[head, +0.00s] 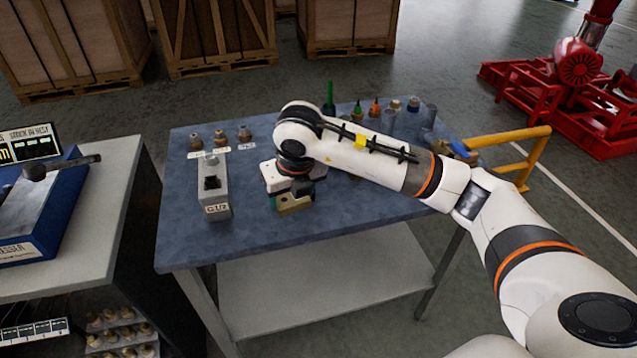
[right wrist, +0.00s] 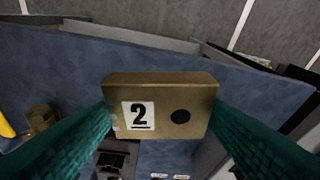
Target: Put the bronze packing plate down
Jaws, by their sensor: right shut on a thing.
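The bronze packing plate (right wrist: 190,88) is a brass-coloured block with a white label "2" and a dark round hole. In the right wrist view it sits between the two green fingers of my right gripper (right wrist: 160,112), which is shut on it. In the head view the plate (head: 296,208) shows just below the right gripper (head: 288,198), over the middle of the blue tabletop (head: 330,215). I cannot tell whether it touches the top. My left gripper is not in view.
A grey block-shaped fixture (head: 214,190) stands left of the plate. Several small fittings (head: 220,138) line the back left; bottles and fittings (head: 392,108) stand at the back right. A grey bench (head: 105,190) is at the left. The table's front is clear.

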